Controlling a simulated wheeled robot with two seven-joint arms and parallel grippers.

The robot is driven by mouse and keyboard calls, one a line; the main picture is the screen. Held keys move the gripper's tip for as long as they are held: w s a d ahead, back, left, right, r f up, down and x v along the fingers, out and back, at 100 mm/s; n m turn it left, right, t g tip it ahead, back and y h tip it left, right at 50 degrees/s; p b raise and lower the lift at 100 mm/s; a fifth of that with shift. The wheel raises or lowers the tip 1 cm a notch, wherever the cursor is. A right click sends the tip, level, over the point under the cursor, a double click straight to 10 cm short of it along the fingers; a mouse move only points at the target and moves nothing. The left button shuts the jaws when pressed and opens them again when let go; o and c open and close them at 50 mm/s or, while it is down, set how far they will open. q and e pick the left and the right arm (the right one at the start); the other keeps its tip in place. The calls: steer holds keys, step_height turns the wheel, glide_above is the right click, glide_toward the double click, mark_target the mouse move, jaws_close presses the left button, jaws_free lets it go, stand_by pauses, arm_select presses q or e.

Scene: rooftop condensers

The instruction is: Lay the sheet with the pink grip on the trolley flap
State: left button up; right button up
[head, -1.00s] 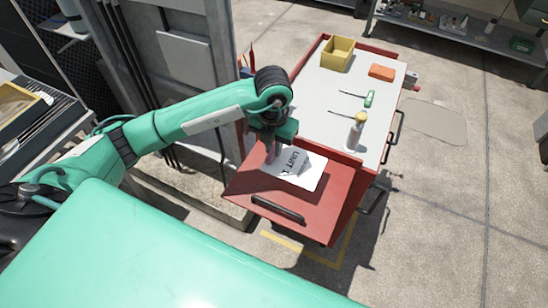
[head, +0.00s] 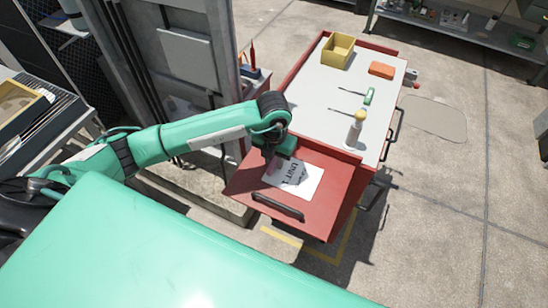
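The white sheet (head: 298,180), printed "UNIT" in dark letters, is over the red trolley flap (head: 244,187), flat or nearly so. I cannot tell whether all of it touches the flap. My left gripper (head: 272,165) is at the sheet's left far edge, pointing down. A little pink shows at the fingertips, where the grip is mostly hidden by the gripper. The fingers appear shut on it. My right gripper is not in view.
A black handle (head: 278,207) runs along the flap's near edge. On the trolley's grey top (head: 318,98) are a yellow bin (head: 337,52), an orange block (head: 381,70), a green-handled screwdriver (head: 369,96) and a yellow-capped bottle (head: 355,130). A grey cabinet (head: 185,60) stands left of the trolley.

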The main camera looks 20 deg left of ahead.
arm_select(q)
steer(key=shift+o, duration=0.7)
steer(key=shift+r, duration=0.25)
step_height(320, 180, up, 12)
steer(key=b, duration=0.2)
steer(key=shift+b, duration=0.4)
steer(key=shift+f, duration=0.1)
